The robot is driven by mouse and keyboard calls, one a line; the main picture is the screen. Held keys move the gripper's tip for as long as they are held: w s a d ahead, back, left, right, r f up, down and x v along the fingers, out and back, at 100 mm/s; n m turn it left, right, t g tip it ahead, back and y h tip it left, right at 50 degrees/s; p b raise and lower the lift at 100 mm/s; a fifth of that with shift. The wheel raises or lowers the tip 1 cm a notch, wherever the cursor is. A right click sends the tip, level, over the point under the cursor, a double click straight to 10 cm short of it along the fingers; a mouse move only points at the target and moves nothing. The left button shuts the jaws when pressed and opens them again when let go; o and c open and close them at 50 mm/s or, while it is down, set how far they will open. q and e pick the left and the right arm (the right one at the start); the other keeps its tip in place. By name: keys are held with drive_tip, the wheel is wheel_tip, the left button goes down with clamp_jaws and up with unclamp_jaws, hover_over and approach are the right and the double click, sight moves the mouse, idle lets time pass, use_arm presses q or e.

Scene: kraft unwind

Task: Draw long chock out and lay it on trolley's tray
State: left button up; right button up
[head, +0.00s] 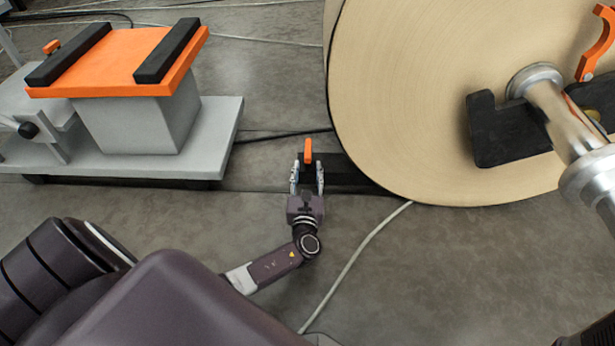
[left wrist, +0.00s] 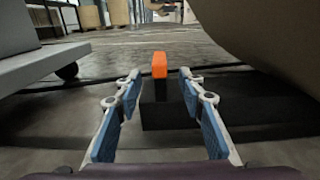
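The long chock is a black block (head: 345,172) on the floor with an upright orange handle (head: 308,151). Its right part goes out of sight under the big roll. In the left wrist view the chock (left wrist: 168,116) and its orange handle (left wrist: 160,64) are straight ahead. My left gripper (head: 307,168) is open at the chock's near end, with one finger on each side of the handle's line; I cannot tell whether it touches. The grey trolley (head: 215,130) stands at the left, carrying an orange top (head: 118,62) with two black strips. My right gripper is not in view.
The large tan roll (head: 420,110) stands close to the right of my left gripper, with a metal shaft (head: 560,115) and a black bracket (head: 490,130). A pale cable (head: 355,255) lies on the floor. Floor between trolley and chock is mostly clear, with a dark cable.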

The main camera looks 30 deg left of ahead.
sight(308, 152)
use_arm(q)
drive_tip(key=shift+r, duration=0.1)
drive_tip(key=b+x, duration=0.4)
drive_tip(key=x, duration=0.3)
drive_tip(key=shift+w+a+b, duration=0.25)
drive_tip(key=shift+w+b, duration=0.05)
drive_tip(key=shift+w, duration=0.05)
clamp_jaws()
idle(0.4)
